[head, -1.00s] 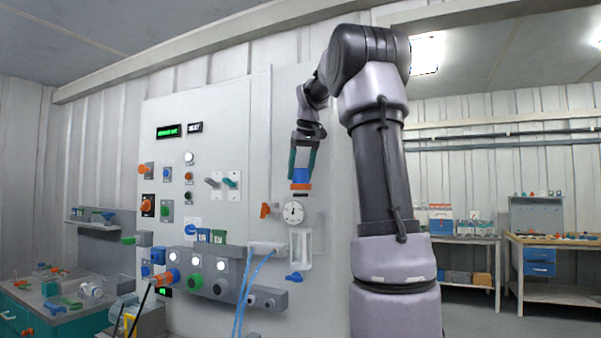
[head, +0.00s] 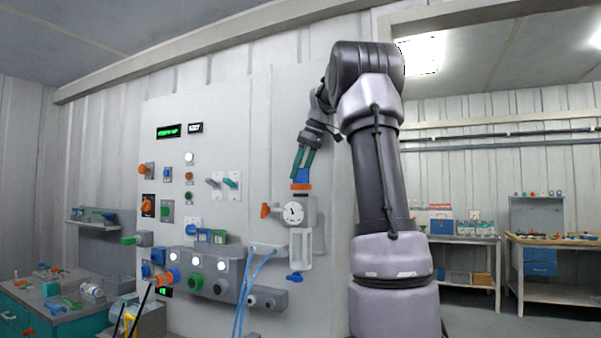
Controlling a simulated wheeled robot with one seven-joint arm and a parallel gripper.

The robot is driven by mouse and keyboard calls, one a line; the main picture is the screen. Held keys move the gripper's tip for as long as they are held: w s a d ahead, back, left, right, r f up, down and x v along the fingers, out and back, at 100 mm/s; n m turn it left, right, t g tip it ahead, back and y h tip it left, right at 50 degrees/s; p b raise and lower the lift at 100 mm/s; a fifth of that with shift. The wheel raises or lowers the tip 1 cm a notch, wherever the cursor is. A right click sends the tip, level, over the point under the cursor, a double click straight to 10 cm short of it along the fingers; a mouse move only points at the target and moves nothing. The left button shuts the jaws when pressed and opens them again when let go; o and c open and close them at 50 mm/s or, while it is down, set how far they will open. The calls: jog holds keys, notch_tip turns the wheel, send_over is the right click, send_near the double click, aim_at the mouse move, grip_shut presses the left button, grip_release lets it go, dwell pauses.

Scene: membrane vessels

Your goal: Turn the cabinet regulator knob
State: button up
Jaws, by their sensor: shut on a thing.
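The regulator knob (head: 302,176) is blue with an orange ring below it. It stands on the grey cabinet panel (head: 250,130), just above a round white gauge (head: 294,212) with a dark needle. My gripper (head: 303,167) comes down from above with its two teal fingers on the knob's blue upper part. It is shut on the knob, and its fingers hide part of the blue top. The wrist above leans to the right.
An orange lever (head: 265,210) sits left of the gauge and a blue valve handle (head: 295,277) below it. A grey box with buttons (head: 210,272) and light blue cables (head: 245,290) sticks out at lower left. Benches stand at the right.

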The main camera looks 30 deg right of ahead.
dwell(0.4)
jog(key=o, duration=1.1)
jog(key=m+h, duration=0.1)
jog(key=m, duration=0.1)
jog(key=m+h, duration=0.1)
jog(key=m, duration=0.2)
jog(key=shift+t, duration=0.4)
jog(key=m+h, duration=0.2)
jog(key=m, duration=0.3)
jog(key=v, duration=1.1)
jog(key=s+a+f+y, duration=0.1)
jog(key=s+a+f, duration=0.3)
jog(key=s+f, duration=0.3)
jog(key=s+a+f+t+y, duration=0.1)
jog(key=s+a+f, duration=0.4)
jog(key=s+f, duration=0.2)
jog(key=s+a+f+t+y, duration=0.1)
jog(key=s+a+f, duration=0.4)
jog(key=s+f, duration=0.3)
jog(key=shift+a+f+m, duration=0.15)
jog(key=shift+f+m, duration=0.25)
jog(key=shift+f, duration=0.5)
